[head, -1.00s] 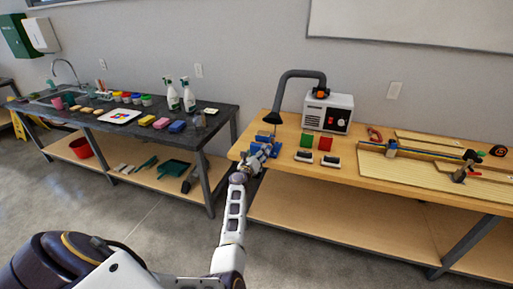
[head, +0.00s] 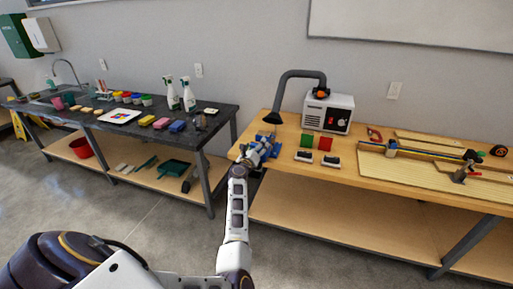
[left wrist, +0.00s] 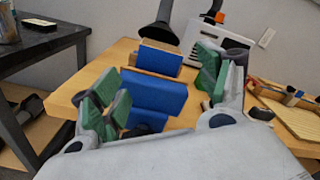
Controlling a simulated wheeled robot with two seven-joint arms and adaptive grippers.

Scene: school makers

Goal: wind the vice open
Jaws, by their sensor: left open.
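The blue vice (head: 263,146) stands at the left end of the wooden workbench. In the left wrist view the vice (left wrist: 155,95) shows as blue blocks between my fingers, and its lower near part is hidden behind my gripper body. My left gripper (head: 246,153) is at the bench's left edge, on the near side of the vice. In the left wrist view my left gripper (left wrist: 160,88) is open, its green-padded fingers apart on either side of the vice. I cannot tell whether they touch it. The vice's handle is not clearly visible. My right gripper is not in view.
A black extraction nozzle (head: 273,117) hangs above the bench behind the vice, joined to a white machine (head: 328,112). Green and red blocks (head: 325,143) and two brushes (head: 331,160) lie to the right. A dark table (head: 140,131) stands left, across a gap.

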